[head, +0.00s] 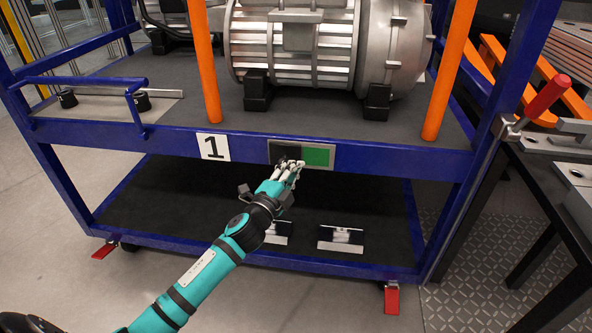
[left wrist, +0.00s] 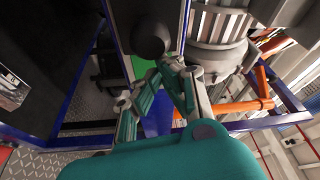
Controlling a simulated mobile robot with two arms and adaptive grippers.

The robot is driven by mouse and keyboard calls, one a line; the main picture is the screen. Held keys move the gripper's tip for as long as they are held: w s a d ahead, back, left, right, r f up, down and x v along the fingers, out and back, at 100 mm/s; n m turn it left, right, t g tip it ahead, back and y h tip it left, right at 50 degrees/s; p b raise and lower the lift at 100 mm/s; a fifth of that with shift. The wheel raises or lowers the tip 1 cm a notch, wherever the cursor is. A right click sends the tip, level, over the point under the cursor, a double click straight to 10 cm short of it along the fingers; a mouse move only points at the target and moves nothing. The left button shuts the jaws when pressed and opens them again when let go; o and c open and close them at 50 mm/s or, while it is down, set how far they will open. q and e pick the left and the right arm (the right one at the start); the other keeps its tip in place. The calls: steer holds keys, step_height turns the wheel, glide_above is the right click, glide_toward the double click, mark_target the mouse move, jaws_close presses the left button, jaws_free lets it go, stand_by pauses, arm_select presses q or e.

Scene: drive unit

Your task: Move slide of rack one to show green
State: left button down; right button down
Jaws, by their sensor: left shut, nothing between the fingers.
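The slide plate sits on the blue front beam of rack one, right of the white "1" sign (head: 211,146). It has a grey frame with a black slide (head: 287,152) on the left and a green field (head: 318,156) showing on the right. My left gripper (head: 291,165) is shut and empty, its fingertips in front of the lower edge of the black part. I cannot tell whether they touch it. In the left wrist view the green field (left wrist: 140,66) shows beside the fingers (left wrist: 178,66). My right gripper is not in view.
Rack one has blue posts (head: 480,145) and orange uprights (head: 450,70) around a large grey motor (head: 297,45). Below is a dark lower shelf (head: 180,200) with two small metal plates. A dark bench with a red-handled clamp (head: 545,97) stands at right.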

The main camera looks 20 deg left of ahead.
arm_select(q)
steer(key=s+f, duration=0.1)
steer(key=s, duration=1.1)
steer(key=shift+a, duration=0.3)
steer(key=shift+f, duration=0.1)
